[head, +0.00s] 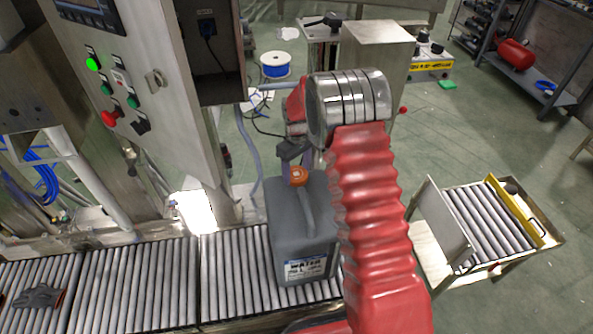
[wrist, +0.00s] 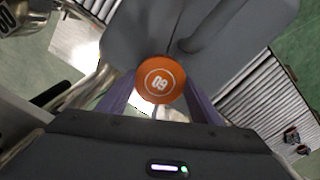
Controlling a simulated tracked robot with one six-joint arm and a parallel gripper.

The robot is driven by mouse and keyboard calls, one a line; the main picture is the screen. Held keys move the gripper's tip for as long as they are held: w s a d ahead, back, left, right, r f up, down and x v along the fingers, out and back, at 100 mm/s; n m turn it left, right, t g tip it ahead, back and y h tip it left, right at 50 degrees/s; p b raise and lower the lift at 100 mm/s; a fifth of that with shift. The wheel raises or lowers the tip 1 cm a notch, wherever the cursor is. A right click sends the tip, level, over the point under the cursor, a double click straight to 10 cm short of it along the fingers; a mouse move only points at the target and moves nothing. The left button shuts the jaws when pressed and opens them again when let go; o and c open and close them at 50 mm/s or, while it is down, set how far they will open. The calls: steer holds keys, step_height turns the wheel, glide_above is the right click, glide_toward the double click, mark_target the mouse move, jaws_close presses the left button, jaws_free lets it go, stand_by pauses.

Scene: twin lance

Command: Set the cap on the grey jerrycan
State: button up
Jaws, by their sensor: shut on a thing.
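The grey jerrycan (head: 292,243) stands upright on the roller conveyor in the head view, with a label low on its front. Its grey top and handle also fill the upper part of the wrist view (wrist: 130,35). My gripper is shut on the cap at the top of the jerrycan. The cap hides the jerrycan's mouth, so I cannot tell whether it touches the neck or hovers above it.
A control cabinet (head: 145,85) with buttons stands at the left, close to the conveyor (head: 135,285). Dark gloves (head: 40,297) lie on the rollers at far left. A roller cart (head: 490,220) stands at the right. The green floor between has free room.

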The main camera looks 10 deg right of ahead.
steer(key=shift+f, duration=0.15)
steer(key=o, duration=1.1)
step_height(320, 180, up, 14)
steer(key=shift+f, duration=0.2)
stand_by(0.5)
